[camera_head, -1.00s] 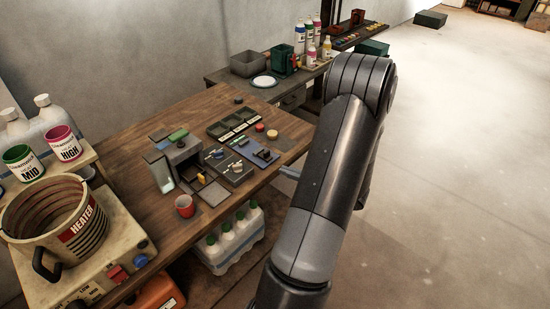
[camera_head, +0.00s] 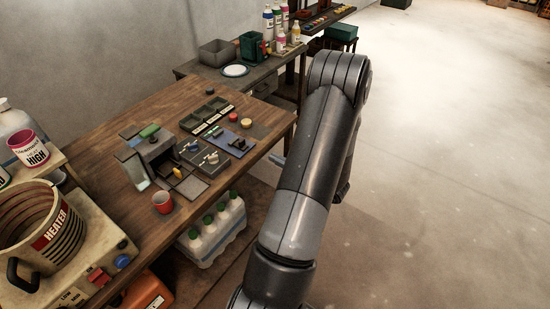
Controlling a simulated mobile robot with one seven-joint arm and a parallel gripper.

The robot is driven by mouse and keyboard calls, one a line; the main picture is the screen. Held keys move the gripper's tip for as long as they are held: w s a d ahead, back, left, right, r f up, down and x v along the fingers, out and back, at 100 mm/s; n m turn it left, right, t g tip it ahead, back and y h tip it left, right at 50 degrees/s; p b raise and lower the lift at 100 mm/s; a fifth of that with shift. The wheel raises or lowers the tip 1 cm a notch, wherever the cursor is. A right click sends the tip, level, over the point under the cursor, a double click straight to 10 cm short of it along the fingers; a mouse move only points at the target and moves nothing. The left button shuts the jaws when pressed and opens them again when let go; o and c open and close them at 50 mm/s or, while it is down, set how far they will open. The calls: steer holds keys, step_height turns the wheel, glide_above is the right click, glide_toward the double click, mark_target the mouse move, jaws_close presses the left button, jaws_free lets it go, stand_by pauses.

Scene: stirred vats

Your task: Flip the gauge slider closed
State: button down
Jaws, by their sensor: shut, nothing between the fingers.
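On the wooden table (camera_head: 115,190) a dark panel (camera_head: 196,147) carries small pale levers or knobs. Beside it lies a blue panel (camera_head: 222,134) with dark blocks on it. A grey box-like device (camera_head: 152,150) with a green piece on top stands to their left. These parts are too small to tell which one is the gauge slider or how it is set. My arm (camera_head: 305,150) rises at the right of the table, in front of its right end.
A red cup (camera_head: 163,203) stands near the table's front edge. A heater pot (camera_head: 52,232) sits at lower left. White bottles (camera_head: 212,232) stand below the table. A second bench (camera_head: 190,72) with a plate and bottles is behind. Open floor (camera_head: 450,170) lies right.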

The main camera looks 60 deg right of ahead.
mark_target(243, 142)
steer(key=w, duration=1.1)
steer(key=shift+w, duration=0.15)
steer(key=w, duration=0.3)
steer(key=shift+w, duration=0.2)
steer(key=shift+w+a, duration=0.1)
steer(key=shift+w, duration=0.1)
steer(key=shift+s, duration=0.1)
steer(key=s, duration=1.4)
steer(key=shift+s, duration=0.25)
